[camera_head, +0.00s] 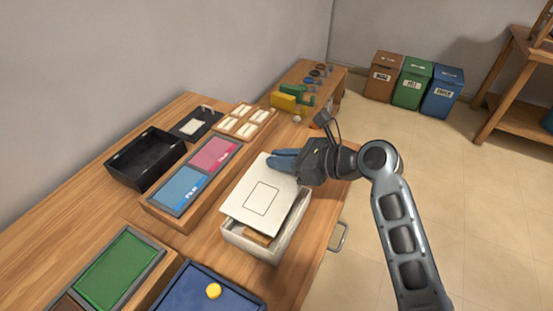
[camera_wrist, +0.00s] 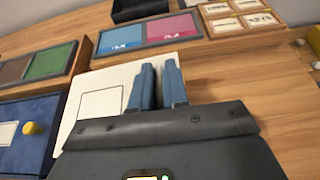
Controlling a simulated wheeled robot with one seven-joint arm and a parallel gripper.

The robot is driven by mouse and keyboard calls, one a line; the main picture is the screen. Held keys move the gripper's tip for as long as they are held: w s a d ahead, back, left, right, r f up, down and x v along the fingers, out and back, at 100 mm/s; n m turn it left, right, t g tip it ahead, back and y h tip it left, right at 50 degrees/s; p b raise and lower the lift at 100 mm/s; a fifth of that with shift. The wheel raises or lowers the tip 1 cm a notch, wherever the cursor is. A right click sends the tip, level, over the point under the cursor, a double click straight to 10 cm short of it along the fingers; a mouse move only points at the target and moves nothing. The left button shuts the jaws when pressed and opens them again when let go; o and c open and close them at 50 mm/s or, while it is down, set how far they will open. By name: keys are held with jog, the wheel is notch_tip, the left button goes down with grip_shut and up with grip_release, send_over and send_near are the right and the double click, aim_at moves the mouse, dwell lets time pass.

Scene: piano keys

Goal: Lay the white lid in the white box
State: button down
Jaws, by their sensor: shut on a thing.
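The white lid (camera_head: 240,204) is a flat square plate with a thin square outline on its top. It covers most of the white box (camera_head: 291,233), skewed to the box, with its left corner past the box's wall. I cannot tell whether it touches the rim. Part of a brown thing (camera_head: 257,237) shows inside the box at the near end. In the wrist view the lid (camera_wrist: 75,110) lies beneath the fingers (camera_wrist: 158,88); the box is hidden there.
A wooden tray with blue and pink panels (camera_head: 196,176) stands close left of the box. A blue tray with a yellow knob (camera_head: 213,291) and a green panel (camera_head: 120,270) are nearer. A black bin (camera_head: 146,158) is at the back left. The table's right edge is close to the box.

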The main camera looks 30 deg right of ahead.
aim_at(281, 175)
jog(key=shift+f+b, duration=1.8)
jog(key=shift+b, duration=0.45)
jog(key=shift+d+f, duration=0.1)
jog(key=shift+f, duration=0.9)
jog(key=shift+s+r+p, duration=0.1)
jog(key=shift+r+p, duration=0.2)
jog(key=shift+p, duration=0.7)
jog(key=shift+f+p, duration=0.75)
jog(key=shift+p, duration=0.75)
dwell(1.1)
jog(key=c, duration=1.1)
grip_release()
jog(key=shift+o, duration=0.2)
